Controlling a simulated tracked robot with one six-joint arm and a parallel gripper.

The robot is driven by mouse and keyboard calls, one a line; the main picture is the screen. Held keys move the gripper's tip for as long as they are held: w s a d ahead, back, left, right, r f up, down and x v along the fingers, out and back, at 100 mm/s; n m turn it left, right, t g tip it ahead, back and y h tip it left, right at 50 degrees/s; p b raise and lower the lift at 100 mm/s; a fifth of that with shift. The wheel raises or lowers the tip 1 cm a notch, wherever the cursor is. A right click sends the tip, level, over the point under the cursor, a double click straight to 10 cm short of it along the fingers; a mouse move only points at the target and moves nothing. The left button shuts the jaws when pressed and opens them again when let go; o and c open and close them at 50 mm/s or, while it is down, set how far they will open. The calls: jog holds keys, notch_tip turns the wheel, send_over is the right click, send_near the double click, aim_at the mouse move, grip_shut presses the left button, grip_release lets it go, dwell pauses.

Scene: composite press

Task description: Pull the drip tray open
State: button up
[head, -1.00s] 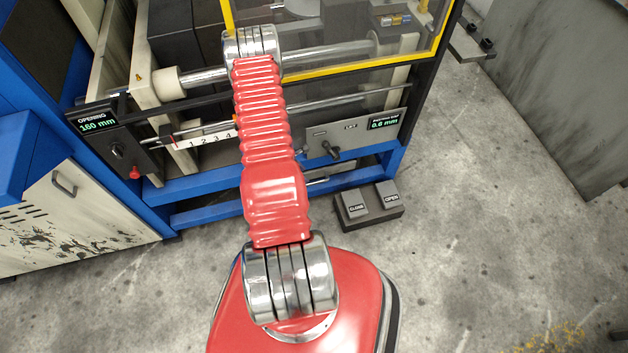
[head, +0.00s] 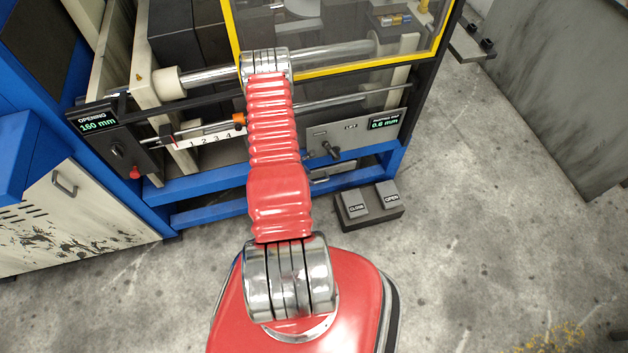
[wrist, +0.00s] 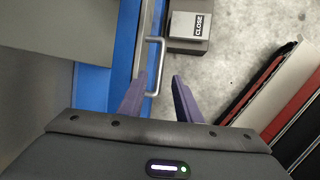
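The drip tray's grey metal front edge (wrist: 147,30) shows in the wrist view, set in the blue frame, with a U-shaped metal handle (wrist: 161,62) standing out to the right. In the head view a sliver of the drip tray (head: 336,169) shows low in the press, beside my arm, which hides the rest. My gripper (wrist: 160,77) is open, with two purple fingers apart. In the wrist view the handle's lower end lies between the fingers, nearer the left one. I cannot tell its depth or whether they touch. The head view does not show the gripper.
A pedal box (head: 369,217) with CLOSE and OPEN pedals stands on the floor, right of the tray; its CLOSE pedal is near the handle in the wrist view (wrist: 189,25). The blue press frame (head: 215,213) surrounds the tray. The concrete floor (head: 480,240) at right is clear.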

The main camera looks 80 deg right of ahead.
jog(key=shift+x, duration=3.65)
jog(key=shift+c, duration=0.5)
grip_shut()
jog(key=shift+d, duration=0.2)
jog(key=shift+a, duration=0.2)
